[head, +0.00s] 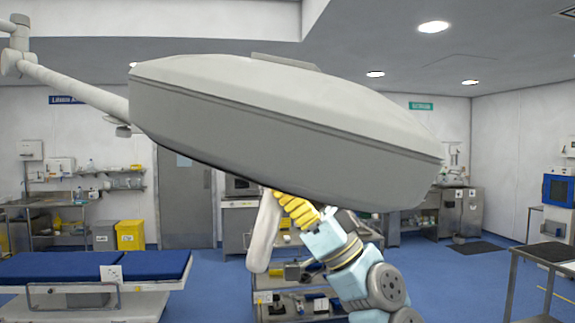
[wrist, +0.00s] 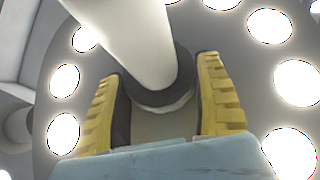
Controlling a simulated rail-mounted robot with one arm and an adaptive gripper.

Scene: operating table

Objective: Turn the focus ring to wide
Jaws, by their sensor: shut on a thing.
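The large grey surgical lamp head (head: 270,120) hangs tilted above my arm. A pale handle (head: 263,235) sticks down from its underside, and the handle (wrist: 125,40) also shows in the wrist view. A dark focus ring (wrist: 165,95) sits around the handle's base against the lamp face. My gripper (head: 285,200) has its yellow fingers up under the lamp. In the wrist view my gripper (wrist: 160,70) has one finger on each side of the ring and is shut on it. The head view hides the ring, and I see no readable setting mark on it.
Bright round lights (wrist: 298,82) surround the ring on the lamp face. The lamp's support arm (head: 75,83) runs to the upper left. A blue-padded operating table (head: 155,265) stands at lower left, a cart (head: 300,303) behind my arm, and a grey trolley (head: 545,258) at right.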

